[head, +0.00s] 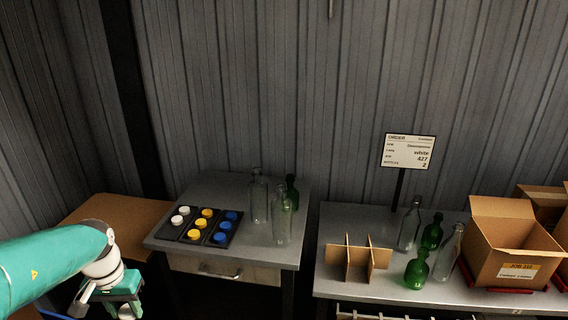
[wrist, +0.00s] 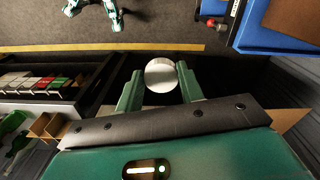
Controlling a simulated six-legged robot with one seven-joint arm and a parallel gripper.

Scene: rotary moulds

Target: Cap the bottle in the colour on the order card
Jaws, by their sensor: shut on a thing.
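The order card (head: 408,151) on its post reads "white". My gripper (wrist: 160,80) is shut on a pale round cap (wrist: 160,73), which looks white, in the wrist view. In the head view my gripper is at the bottom left, left of the grey table (head: 210,188), its tips cut off. The dark cap tray (head: 190,238) holds two white caps (head: 184,210), with yellow caps (head: 200,225) and blue caps (head: 225,225). Uncapped-looking clear bottles (head: 259,203) and a green bottle (head: 292,190) stand right of the tray.
The right bench (head: 330,215) carries a cardboard divider (head: 357,262), clear bottles (head: 409,230), green bottles (head: 417,272) and an open cardboard box (head: 510,250). A brown table (head: 125,215) is at left. A gap separates the grey table from the right bench.

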